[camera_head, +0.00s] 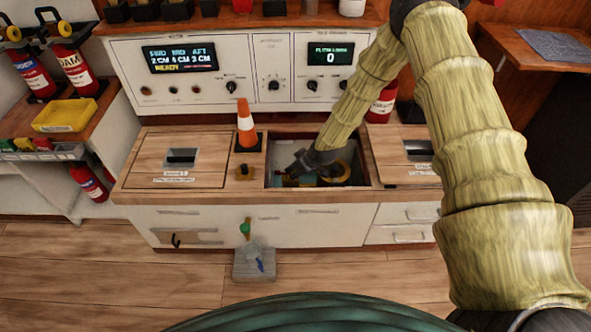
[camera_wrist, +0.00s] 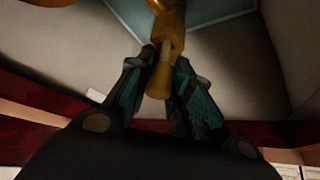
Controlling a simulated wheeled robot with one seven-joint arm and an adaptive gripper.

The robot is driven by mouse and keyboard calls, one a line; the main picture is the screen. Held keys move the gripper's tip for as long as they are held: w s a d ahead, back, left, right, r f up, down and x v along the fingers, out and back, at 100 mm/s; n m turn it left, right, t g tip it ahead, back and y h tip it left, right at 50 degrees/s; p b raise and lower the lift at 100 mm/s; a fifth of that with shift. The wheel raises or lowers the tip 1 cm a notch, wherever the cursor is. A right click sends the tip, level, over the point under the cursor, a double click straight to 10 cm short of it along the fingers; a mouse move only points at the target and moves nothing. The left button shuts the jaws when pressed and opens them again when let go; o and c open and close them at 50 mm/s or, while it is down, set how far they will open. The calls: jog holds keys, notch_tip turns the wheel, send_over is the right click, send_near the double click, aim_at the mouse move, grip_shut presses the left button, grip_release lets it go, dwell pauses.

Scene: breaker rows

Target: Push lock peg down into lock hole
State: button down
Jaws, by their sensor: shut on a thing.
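My gripper (camera_head: 296,172) reaches down into the open compartment (camera_head: 275,160) in the middle of the counter. In the wrist view its two dark fingers (camera_wrist: 160,85) are shut on a yellow peg-like piece (camera_wrist: 158,78), which looks like the lock peg. The piece joins a larger yellow part (camera_wrist: 169,22) that runs out of the top of the wrist view. In the head view a yellow round part (camera_head: 336,172) sits in the compartment beside the gripper. I cannot make out the lock hole; the arm and the compartment's shade hide much of the inside.
Wooden lids (camera_head: 178,160) with inset handles flank the opening. A control panel (camera_head: 215,70) rises behind. A red extinguisher (camera_head: 381,104) stands behind the arm.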

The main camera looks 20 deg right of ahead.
jog(key=shift+r, duration=0.1)
jog(key=shift+r+p, duration=2.8)
jog(key=shift+r, duration=1.35)
jog(key=shift+r, duration=0.1)
